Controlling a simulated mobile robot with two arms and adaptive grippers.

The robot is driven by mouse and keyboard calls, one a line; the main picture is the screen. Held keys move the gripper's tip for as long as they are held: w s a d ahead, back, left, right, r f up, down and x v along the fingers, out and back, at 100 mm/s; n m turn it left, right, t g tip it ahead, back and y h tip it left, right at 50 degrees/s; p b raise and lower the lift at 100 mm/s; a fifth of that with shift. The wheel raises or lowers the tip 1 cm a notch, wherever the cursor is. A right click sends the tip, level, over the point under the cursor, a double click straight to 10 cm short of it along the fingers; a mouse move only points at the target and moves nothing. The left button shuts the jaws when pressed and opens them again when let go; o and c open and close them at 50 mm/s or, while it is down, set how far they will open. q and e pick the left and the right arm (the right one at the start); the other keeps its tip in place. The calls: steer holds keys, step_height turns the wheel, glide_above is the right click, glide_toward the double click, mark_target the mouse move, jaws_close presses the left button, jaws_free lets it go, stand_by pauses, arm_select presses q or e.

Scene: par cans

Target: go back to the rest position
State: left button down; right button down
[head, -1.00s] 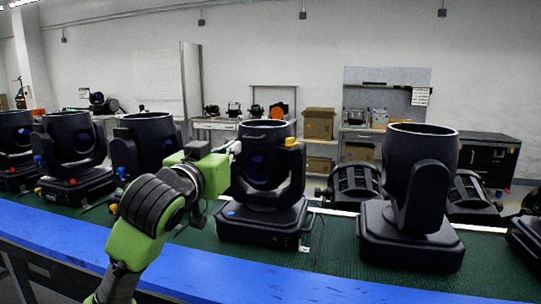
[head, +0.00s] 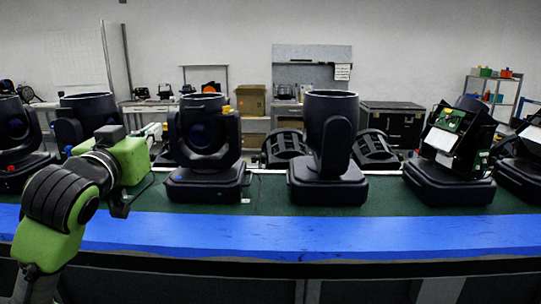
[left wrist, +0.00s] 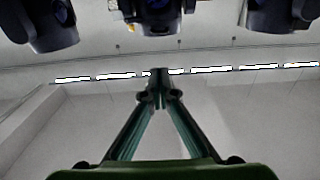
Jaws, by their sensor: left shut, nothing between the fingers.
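My left gripper (left wrist: 158,88) is shut and empty in the left wrist view, its two fingers meeting at the tips. In the head view my green left arm comes in from the lower left, and its gripper end points towards the left side of a black par can (head: 205,145) with a yellow piece on top. I cannot tell the exact gap between them. Another par can (head: 330,140) stands upright to the right. A par can (head: 450,155) with green and white inner parts exposed stands further right. My right gripper is not in view.
The cans stand on a green surface (head: 270,195) with a blue front edge (head: 300,235). More cans stand at the left, one (head: 85,115) partly behind my arm. Smaller black units (head: 375,150) sit behind the row. A shelf (head: 495,90) stands at the back right.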

arm_select(q)
steer(key=s+d+f+g, duration=0.1)
steer(key=s+f+g, duration=0.15)
steer(key=f, duration=0.95)
steer(key=s+d+f+g, duration=0.1)
steer(key=s+f+g, duration=0.15)
steer(key=f, duration=0.85)
steer(key=s+d+f+g, duration=0.15)
steer(key=s+f, duration=0.25)
steer(key=f, duration=0.8)
steer(key=s+f+m+g, duration=0.1)
steer(key=s+f+g, duration=0.3)
steer(key=s+f, duration=0.85)
steer(key=s+f+g, duration=0.5)
steer(key=s+f, duration=0.3)
steer(key=s, duration=0.9)
step_height(320, 180, down, 27)
steer(key=s, duration=0.1)
steer(key=s+a+f+g, duration=0.2)
steer(key=s+f, duration=1.3)
steer(key=s, duration=0.2)
steer(key=shift+a+f+m+y, duration=0.3)
steer(key=shift+a+m, duration=0.05)
steer(key=shift+m, duration=0.05)
